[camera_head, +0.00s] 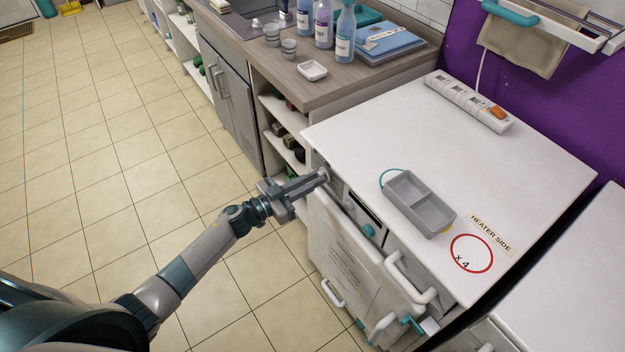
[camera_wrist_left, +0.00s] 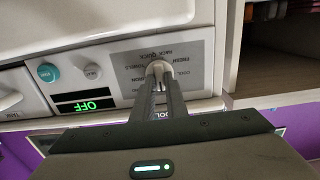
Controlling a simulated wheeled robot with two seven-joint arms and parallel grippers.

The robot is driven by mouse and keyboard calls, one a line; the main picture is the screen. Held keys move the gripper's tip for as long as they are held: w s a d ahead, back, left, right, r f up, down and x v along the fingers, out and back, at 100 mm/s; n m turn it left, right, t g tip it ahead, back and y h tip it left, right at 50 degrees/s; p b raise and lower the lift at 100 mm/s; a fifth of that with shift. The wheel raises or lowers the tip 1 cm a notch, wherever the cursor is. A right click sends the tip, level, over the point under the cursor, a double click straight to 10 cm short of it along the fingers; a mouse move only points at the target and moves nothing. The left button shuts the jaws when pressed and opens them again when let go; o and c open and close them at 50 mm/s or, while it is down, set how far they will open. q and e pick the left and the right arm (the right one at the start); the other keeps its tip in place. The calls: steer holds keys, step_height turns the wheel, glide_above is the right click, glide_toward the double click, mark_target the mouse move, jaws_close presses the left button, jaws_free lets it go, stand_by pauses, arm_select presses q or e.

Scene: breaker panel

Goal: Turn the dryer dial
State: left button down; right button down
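The white dryer dial (camera_wrist_left: 157,69) sits on a grey label panel with printed words on the dryer front. In the left wrist view, my left gripper (camera_wrist_left: 159,82) has its fingertips close together on either side of the dial's grip, with the dial between them. In the head view, my left gripper (camera_head: 322,175) reaches the upper left of the front of the white dryer (camera_head: 440,110), and its tips hide the dial. Beside the dial, a green display (camera_wrist_left: 86,106) shows OFF. My right gripper is in neither view.
A teal button (camera_wrist_left: 48,72) and a small pale button (camera_wrist_left: 92,71) are near the dial. A wooden counter (camera_head: 330,85) stands behind; tiled floor (camera_head: 110,150) is clear at left.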

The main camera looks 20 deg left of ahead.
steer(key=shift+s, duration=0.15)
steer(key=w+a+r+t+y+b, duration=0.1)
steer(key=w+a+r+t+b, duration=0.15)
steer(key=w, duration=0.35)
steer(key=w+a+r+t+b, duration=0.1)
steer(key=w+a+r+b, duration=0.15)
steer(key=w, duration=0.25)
arm_select(q)
steer(key=shift+s+d+f+m+b, duration=0.15)
steer(key=shift+m+b, duration=0.55)
steer(key=shift+m, duration=3.25)
steer(key=shift+w+a+f+m+b, duration=0.1)
steer(key=shift+m+b, duration=0.65)
steer(key=shift+m, duration=3.25)
steer(key=shift+s+d+f+m+b, duration=0.15)
steer(key=shift+m+b, duration=0.55)
steer(key=shift+m, duration=3.25)
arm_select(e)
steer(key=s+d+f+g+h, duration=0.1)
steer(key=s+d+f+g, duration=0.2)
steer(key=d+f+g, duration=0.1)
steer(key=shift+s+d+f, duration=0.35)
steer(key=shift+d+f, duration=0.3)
